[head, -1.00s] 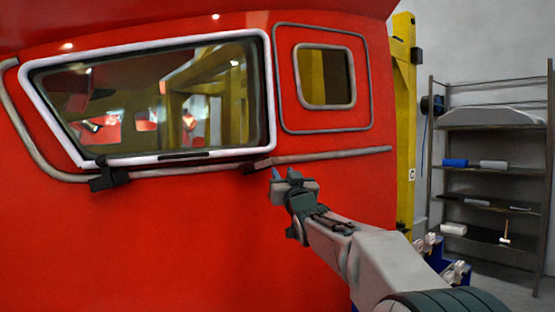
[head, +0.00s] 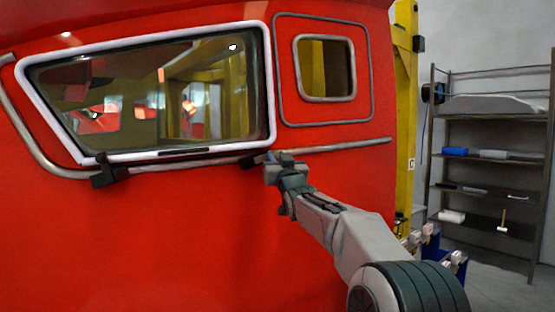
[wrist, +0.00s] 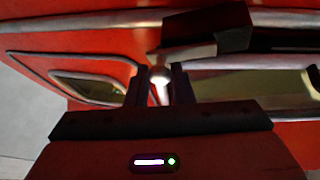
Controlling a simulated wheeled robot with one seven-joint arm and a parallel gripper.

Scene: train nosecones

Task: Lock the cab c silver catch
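A small silver knob on a short stem, which looks like the silver catch (wrist: 159,76), shows in the wrist view between my gripper's fingers. My gripper (wrist: 160,88) has one finger on each side of it, apart from each other; whether either finger touches it is unclear. In the head view my gripper (head: 270,158) is at the lower right corner of the large window, against the silver rail, and it hides the catch. A dark block (head: 250,162) shows just left of my gripper, and beside the knob in the wrist view (wrist: 235,28).
The red cab wall (head: 200,240) fills the left and middle. The large window (head: 150,98) has a pale frame, with a black bracket (head: 104,176) at its lower left. A small window (head: 325,68) is above right. A yellow post (head: 405,130) and shelf rack (head: 490,160) stand right.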

